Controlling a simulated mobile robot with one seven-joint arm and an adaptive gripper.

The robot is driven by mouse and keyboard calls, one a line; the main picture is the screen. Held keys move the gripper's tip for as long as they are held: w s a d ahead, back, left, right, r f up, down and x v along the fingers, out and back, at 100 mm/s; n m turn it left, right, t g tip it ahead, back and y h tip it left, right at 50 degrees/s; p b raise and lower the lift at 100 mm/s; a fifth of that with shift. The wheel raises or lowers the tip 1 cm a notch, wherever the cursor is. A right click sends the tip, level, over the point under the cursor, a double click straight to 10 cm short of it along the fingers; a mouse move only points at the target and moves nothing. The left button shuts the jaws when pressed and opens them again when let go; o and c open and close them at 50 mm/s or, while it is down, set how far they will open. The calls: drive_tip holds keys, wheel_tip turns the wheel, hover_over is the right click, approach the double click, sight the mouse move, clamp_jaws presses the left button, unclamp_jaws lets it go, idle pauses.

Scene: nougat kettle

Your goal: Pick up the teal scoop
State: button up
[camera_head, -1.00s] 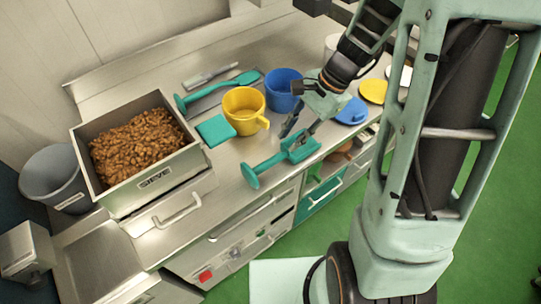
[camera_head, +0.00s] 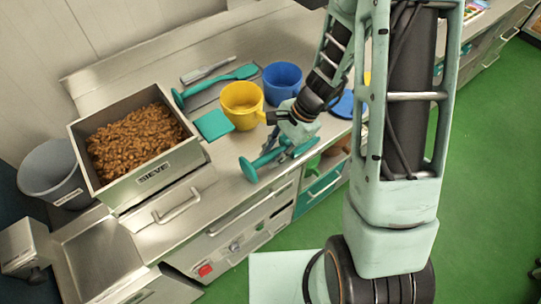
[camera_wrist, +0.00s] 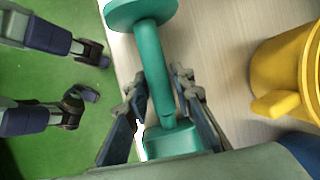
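The teal scoop (camera_head: 264,160) lies near the front edge of the steel counter, its round disc end toward the left. My gripper (camera_wrist: 156,84) is low over it and partly hides its bowl end in the head view. In the wrist view, the scoop's handle (camera_wrist: 152,60) runs between my two fingers, close to where it meets the bowl (camera_wrist: 172,142). The fingers stand apart, one on each side of the handle. A gap shows on the right side; contact on the left is unclear.
A yellow mug (camera_head: 241,104) stands just behind the scoop, also close in the wrist view (camera_wrist: 285,75). A blue mug (camera_head: 283,78), a teal square (camera_head: 213,124), another teal utensil (camera_head: 218,80) and a sieve box (camera_head: 155,178) of brown pieces share the counter.

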drive_tip(key=shift+c, duration=0.2)
clamp_jaws()
drive_tip(key=shift+r, duration=0.15)
